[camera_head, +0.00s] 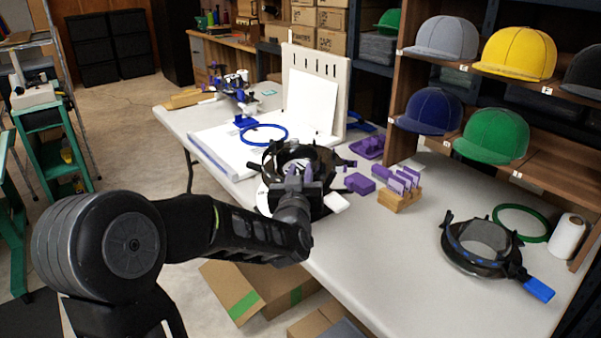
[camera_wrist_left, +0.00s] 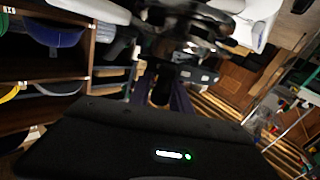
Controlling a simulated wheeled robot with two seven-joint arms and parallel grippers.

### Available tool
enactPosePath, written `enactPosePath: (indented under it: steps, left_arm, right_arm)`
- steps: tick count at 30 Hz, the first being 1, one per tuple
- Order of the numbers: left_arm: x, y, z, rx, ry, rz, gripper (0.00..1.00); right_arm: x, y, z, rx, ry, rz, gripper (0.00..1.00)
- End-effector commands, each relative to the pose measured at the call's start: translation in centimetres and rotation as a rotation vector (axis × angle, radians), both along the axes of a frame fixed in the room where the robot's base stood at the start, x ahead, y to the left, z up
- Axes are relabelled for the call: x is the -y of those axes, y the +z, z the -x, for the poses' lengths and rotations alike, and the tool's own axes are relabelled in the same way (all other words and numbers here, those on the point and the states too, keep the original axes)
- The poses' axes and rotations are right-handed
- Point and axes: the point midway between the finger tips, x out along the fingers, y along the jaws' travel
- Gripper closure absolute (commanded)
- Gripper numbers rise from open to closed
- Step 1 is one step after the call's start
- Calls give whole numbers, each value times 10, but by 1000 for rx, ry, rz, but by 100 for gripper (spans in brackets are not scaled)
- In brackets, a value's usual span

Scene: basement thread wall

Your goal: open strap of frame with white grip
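The black ring-shaped frame with the white grip (camera_head: 336,203) lies on the grey table in the head view. Its black body (camera_head: 328,163) shows around and behind my left gripper. My left gripper (camera_head: 297,171) is over the near side of this frame and hides part of it. In the left wrist view, dark parts of a frame (camera_wrist_left: 205,25) fill the top, blurred, beyond my left fingers (camera_wrist_left: 165,95). Whether the fingers touch the strap, and how far apart they are, I cannot tell. My right gripper is not in view.
A second black frame with a blue grip (camera_head: 538,289) lies at the right, near a green ring (camera_head: 521,222) and a white roll (camera_head: 567,236). Purple pieces in a wooden holder (camera_head: 400,199) stand right of my gripper. A blue ring (camera_head: 264,134) lies behind. Caps fill the shelves.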

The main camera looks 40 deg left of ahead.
Motion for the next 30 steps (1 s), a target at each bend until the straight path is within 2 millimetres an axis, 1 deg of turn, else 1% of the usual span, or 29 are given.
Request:
enactPosePath:
  steps: [1,8,30]
  left_arm:
    - [0,0,0,0,0,0,81]
    - [0,0,0,0,0,0,100]
    - [0,0,0,1,0,1,100]
  right_arm:
    - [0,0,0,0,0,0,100]
    - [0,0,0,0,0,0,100]
    - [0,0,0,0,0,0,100]
